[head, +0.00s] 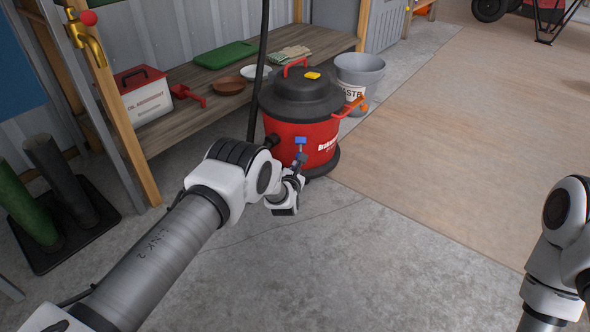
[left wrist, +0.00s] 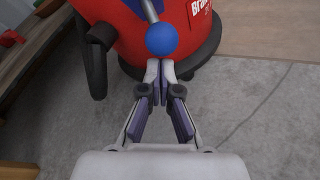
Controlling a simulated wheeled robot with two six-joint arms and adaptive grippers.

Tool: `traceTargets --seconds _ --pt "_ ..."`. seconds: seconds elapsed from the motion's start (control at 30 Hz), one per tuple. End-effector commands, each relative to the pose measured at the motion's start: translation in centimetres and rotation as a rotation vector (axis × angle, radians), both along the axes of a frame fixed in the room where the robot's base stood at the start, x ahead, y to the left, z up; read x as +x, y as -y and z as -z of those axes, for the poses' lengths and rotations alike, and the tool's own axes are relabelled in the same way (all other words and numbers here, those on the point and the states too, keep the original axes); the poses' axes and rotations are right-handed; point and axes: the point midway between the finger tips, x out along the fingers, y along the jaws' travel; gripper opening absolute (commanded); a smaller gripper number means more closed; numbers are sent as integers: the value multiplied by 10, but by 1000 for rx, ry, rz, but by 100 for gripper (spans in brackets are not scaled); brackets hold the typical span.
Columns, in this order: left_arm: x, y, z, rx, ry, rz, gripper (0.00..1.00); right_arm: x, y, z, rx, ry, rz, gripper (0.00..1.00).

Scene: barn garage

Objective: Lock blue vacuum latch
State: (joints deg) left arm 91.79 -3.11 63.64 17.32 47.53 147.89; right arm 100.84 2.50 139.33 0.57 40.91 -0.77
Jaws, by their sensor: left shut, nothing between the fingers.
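The shop vacuum (head: 315,142) is a red drum with a black lid, standing on the concrete floor. Its blue latch (head: 300,141) is on the drum's front, with a metal rod hanging down from it. In the left wrist view the blue ball knob (left wrist: 161,39) is at the rod's lower end. My left gripper (left wrist: 160,70) is shut and empty, its fingertips just below the knob in that view; I cannot tell whether they touch it. In the head view my left wrist partly hides the gripper. My right arm is at the right edge, its gripper out of view.
A grey waste bucket (head: 361,71) stands behind the vacuum. A wooden bench (head: 190,108) with several items runs along the left. A black hose hangs beside the vacuum. Front floor is clear.

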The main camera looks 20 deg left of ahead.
Motion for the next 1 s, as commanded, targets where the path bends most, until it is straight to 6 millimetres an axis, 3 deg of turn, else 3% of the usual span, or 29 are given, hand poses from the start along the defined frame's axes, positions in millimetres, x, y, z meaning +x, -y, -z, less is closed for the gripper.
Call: traceTargets --seconds 0.47,0.57,0.77,1.0 --pt "-1 0 -14 -22 -75 1 0 -6 0 -20 3 -15 7 0" --pt "-1 0 -23 -35 -119 1 0 -8 0 -31 4 -23 11 0" --pt "2 0 -45 -120 -383 0 0 -13 -1 -57 7 -34 15 0" --pt "4 -1 -65 -111 -378 0 0 -14 -2 -76 7 -38 9 0"
